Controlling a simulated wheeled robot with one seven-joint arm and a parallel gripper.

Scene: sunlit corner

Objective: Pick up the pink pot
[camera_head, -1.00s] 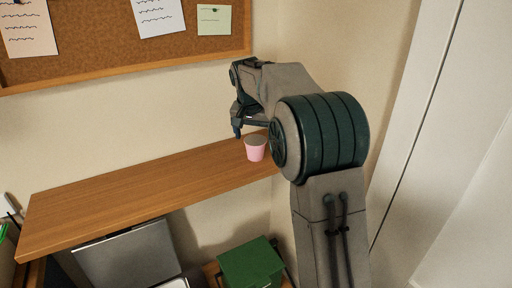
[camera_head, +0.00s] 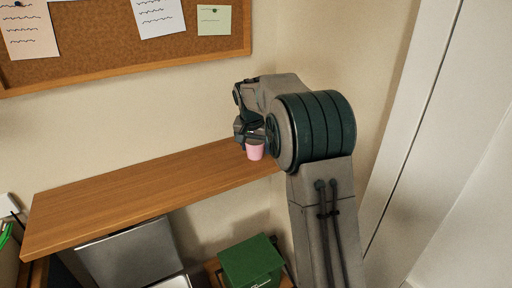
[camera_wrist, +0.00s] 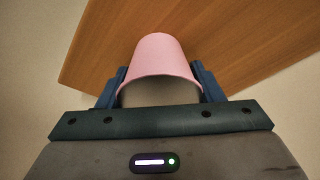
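The pink pot (camera_head: 255,152) stands upright near the right end of the wooden shelf (camera_head: 140,191). In the head view my gripper (camera_head: 252,141) is low over the pot and hides part of its top. In the wrist view the pink pot (camera_wrist: 160,56) lies between the two blue fingers of my gripper (camera_wrist: 161,82), its rim towards the camera. The fingers look open, one on each side of the pot and very close to its rim. I see no clear grip on it.
A cork board (camera_head: 120,55) with pinned notes hangs on the wall behind. A green box (camera_head: 250,262) and a grey panel (camera_head: 130,255) are below the shelf. The shelf left of the pot is clear.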

